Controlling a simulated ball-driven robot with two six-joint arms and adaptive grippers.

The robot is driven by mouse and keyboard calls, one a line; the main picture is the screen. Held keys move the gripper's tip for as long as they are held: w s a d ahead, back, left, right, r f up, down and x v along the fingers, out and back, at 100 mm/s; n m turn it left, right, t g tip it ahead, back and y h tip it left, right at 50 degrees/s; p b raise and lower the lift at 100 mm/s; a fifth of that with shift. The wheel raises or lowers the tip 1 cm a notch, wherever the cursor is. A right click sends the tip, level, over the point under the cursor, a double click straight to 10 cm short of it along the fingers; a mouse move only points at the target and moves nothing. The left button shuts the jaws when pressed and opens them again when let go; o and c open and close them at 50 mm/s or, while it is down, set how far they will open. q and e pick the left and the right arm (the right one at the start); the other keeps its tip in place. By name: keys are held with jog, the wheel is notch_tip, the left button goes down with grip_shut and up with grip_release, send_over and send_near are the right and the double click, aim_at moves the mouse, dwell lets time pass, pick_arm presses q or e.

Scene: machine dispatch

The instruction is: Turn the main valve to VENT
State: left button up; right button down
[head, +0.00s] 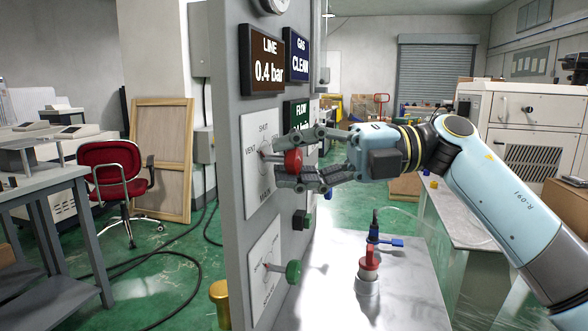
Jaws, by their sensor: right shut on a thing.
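The main valve's red knob (293,161) stands out from a white dial plate (258,178) on the grey panel. The plate reads SHUT at the top, VENT at the left and MAIN at the bottom. My right gripper (294,156) comes in from the right and is shut on the red knob, with one finger above it and the other below. The fingers hide part of the knob and the dial's right side, and I cannot tell the exact setting. My left gripper is not in view.
The grey panel (238,205) carries a LINE display (262,60) reading 0.4 bar, a GAS display (297,53) reading CLEAN and a partly hidden FLOW display. A green knob (293,272) sits below. A metal bench (405,290) holds a red-topped fitting (368,268) and a blue-handled valve (385,241).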

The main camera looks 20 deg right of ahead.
jog(key=shift+f+n, duration=0.15)
jog(key=shift+n, duration=0.35)
jog(key=c, duration=0.9)
grip_release()
jog(key=shift+c, duration=0.2)
jog(key=v, duration=1.2)
jog(key=shift+r, duration=0.3)
